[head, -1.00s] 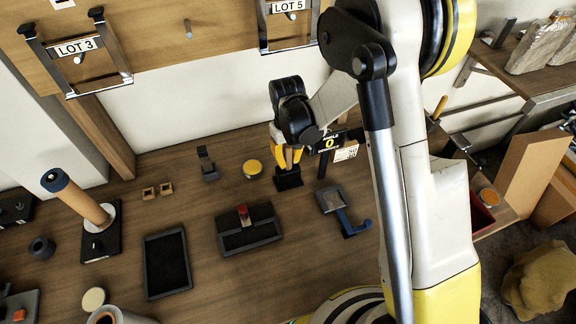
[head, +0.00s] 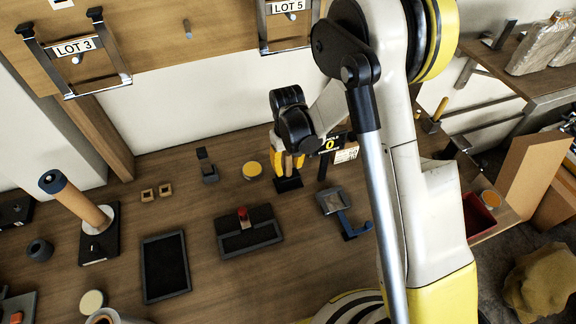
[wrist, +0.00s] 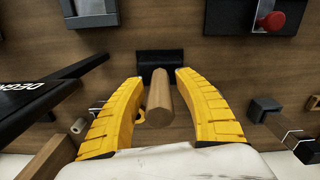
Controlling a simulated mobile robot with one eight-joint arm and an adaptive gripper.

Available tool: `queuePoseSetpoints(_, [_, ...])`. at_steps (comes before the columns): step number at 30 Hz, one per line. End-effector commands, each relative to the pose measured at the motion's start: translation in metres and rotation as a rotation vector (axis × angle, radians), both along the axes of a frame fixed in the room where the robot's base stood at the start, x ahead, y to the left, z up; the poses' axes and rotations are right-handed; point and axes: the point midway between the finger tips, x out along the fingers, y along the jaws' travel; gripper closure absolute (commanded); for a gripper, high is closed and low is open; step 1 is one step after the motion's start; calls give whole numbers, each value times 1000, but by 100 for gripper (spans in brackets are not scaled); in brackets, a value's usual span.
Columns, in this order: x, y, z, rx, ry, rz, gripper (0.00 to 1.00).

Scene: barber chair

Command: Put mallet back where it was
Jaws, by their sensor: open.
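A wooden handle, which looks like the mallet's, stands upright between my fingers in the wrist view (wrist: 158,100). Its lower end meets a black block (wrist: 160,62); I cannot tell whether this is the mallet's head or a stand. In the head view the black block (head: 287,184) rests on the wooden bench, with part of the handle showing above it. My gripper (head: 287,171) is open, its yellow fingers on either side of the handle. In the wrist view my gripper (wrist: 160,78) shows gaps beside the handle near the fingertips.
A black sign (head: 331,144) stands close on the right. A yellow-topped round tin (head: 252,169) sits on the left. A black tray with a red knob (head: 248,238) and a blue-handled tool (head: 345,212) lie nearer. Bare wood lies between them.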

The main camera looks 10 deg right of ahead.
Motion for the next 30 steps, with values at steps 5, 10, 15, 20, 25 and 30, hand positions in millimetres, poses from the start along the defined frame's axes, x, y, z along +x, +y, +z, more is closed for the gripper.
queuePoseSetpoints(5, [0, 0, 35, 0, 0, 0, 61])
queuePoseSetpoints(10, [1, 0, 75, 0, 0, 0, 61])
queuePoseSetpoints(15, [1, 1, 105, 0, 0, 0, 61])
queuePoseSetpoints(20, [2, 1, 118, 0, 0, 0, 61])
queuePoseSetpoints(25, [0, -2, 127, 2, -9, -6, 61])
queuePoseSetpoints(30, [-17, -20, 175, 19, -88, -53, 61])
